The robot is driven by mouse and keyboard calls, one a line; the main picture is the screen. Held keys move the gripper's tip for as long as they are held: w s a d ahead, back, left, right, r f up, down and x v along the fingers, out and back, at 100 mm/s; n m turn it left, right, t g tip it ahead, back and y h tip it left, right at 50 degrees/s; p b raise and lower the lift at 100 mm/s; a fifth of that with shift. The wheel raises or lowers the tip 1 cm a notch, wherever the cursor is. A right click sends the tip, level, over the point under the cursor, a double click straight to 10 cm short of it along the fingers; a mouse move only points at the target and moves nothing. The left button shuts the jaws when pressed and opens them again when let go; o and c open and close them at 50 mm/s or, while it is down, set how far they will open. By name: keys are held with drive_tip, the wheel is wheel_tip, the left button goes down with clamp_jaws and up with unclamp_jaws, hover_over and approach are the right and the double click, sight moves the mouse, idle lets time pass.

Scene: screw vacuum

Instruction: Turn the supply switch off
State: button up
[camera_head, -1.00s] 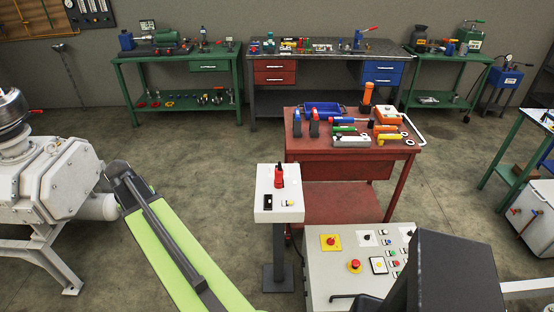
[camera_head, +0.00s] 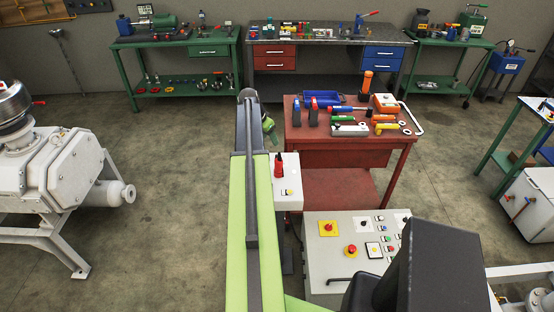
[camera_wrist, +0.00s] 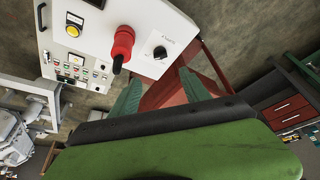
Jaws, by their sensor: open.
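A white control box (camera_head: 290,172) on a post stands left of the red cart, partly hidden by my arm in the head view. It carries a red handle (camera_head: 279,168), also in the wrist view (camera_wrist: 122,45), and a black rotary knob on a white face (camera_wrist: 160,52) with marks too small to read. I cannot tell from labels which is the supply switch. My gripper (camera_wrist: 160,90) is open and empty, its two green fingers spread in front of the box, apart from the knob and handle. The head view shows my gripper (camera_head: 270,133) only partly.
A larger control panel (camera_head: 315,272) with buttons stands in front of the box. The red cart (camera_head: 345,158) with tools is close to the right of my gripper. A white machine (camera_head: 60,170) stands at left. Floor between machine and arm is clear.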

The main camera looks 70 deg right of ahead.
drive_tip(key=b+x, duration=1.2)
drive_tip(key=x, duration=0.3)
drive_tip(key=shift+b, duration=0.3)
drive_tip(key=shift+r, duration=0.15)
drive_tip(key=shift+c, duration=0.3)
